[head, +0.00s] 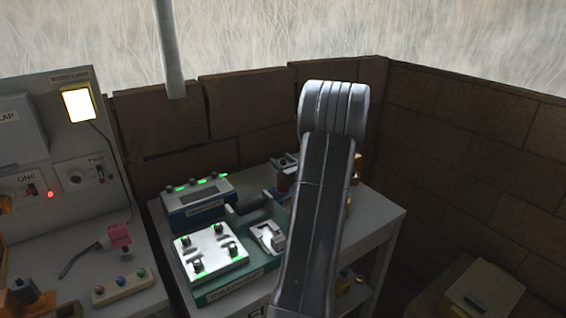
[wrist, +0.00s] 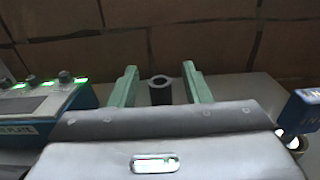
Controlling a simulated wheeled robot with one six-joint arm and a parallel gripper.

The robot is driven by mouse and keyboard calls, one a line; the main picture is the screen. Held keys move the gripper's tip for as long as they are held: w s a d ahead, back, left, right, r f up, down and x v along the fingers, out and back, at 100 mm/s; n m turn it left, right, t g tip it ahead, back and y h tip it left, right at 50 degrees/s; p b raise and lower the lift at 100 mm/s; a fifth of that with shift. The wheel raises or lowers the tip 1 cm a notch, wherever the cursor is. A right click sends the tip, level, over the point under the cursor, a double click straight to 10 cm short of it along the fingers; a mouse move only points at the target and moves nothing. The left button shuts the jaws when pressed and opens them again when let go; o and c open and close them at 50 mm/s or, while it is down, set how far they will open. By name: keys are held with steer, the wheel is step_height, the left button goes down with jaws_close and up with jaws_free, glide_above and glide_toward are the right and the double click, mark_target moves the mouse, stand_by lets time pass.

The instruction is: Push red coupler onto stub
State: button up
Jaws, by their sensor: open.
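No part can be made out for certain as the red coupler. In the wrist view a dark upright cylinder with a grey ring-like top (wrist: 161,92) stands between the green fingers of my gripper (wrist: 160,84). The fingers are apart and not visibly touching it. Whether this cylinder is the stub, I cannot tell. In the head view my arm hides my gripper.
A blue box with green lights (head: 198,203) and a white plate with black knobs (head: 210,250) stand left of my arm. It also shows in the wrist view, a blue box (wrist: 45,112) at left. A blue block (wrist: 301,112) stands at right. A brick wall (head: 240,125) closes the back.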

steer(key=shift+s+d, duration=0.1)
steer(key=b+v, duration=0.2)
steer(key=v, duration=1.1)
steer(key=shift+s, duration=0.25)
steer(key=shift+d, duration=0.15)
steer(key=b+v, duration=0.1)
steer(key=v, duration=1.2)
steer(key=shift+s+d, duration=0.2)
steer(key=shift+s, duration=0.15)
steer(key=p+x, duration=0.1)
steer(key=x, duration=1.7)
